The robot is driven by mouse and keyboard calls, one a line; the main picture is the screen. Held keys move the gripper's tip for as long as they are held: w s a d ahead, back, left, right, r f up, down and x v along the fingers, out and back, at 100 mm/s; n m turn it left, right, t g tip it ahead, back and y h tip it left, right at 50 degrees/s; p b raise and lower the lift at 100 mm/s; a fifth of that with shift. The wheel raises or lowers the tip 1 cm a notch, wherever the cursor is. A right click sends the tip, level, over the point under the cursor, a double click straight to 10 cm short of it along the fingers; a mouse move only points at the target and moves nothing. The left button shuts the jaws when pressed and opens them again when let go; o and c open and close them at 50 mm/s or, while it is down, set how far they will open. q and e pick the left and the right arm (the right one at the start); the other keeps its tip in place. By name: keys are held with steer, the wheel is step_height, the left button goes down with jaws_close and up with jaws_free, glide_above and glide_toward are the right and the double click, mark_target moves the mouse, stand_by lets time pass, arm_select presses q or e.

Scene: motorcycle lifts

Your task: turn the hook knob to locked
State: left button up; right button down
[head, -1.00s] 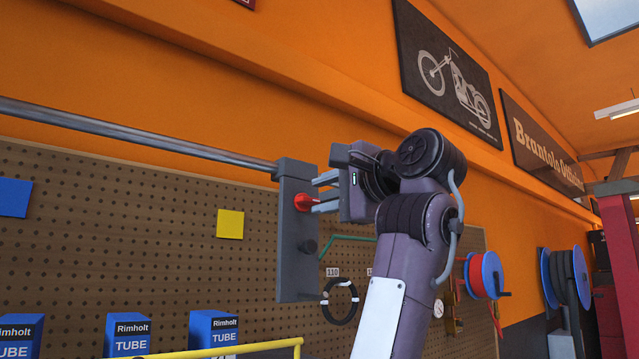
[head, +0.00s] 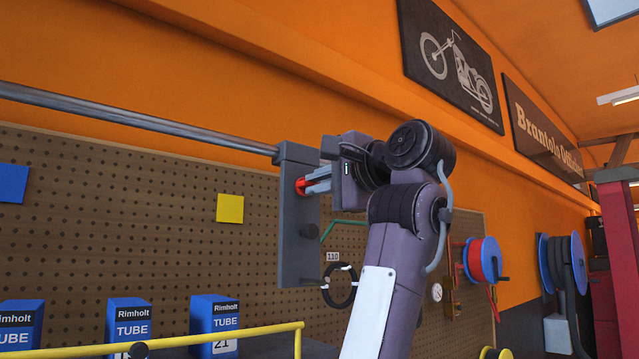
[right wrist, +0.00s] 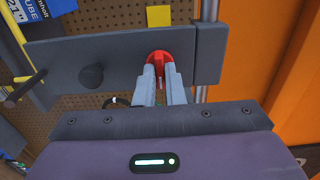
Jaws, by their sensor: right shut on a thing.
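The red hook knob (head: 301,186) sits on the upper part of a grey upright plate (head: 298,240) at the end of a metal bar. My right gripper (head: 308,186) reaches it from the right, its fingers shut on the knob. In the right wrist view the knob (right wrist: 159,62) shows between and beyond the two fingertips (right wrist: 160,73), and its round red base stays partly visible. The fingers hide part of the knob, and I cannot read any lock mark. My left gripper is not in view.
A dark round knob (right wrist: 91,77) stands out from the same plate. The metal bar (head: 140,123) runs left from the plate's top. Behind is a pegboard (head: 120,200) with a black ring (head: 340,285). Blue tube boxes (head: 213,316) and a yellow rail (head: 250,331) lie low left.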

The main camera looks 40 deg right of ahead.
arm_select(q)
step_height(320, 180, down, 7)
steer(key=b, duration=0.7)
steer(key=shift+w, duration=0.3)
arm_select(e)
steer(key=shift+n, duration=8.8)
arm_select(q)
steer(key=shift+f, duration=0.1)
arm_select(e)
steer(key=c, duration=1.5)
jaws_free()
steer(key=shift+w, duration=0.1)
steer(key=shift+w+a, duration=0.1)
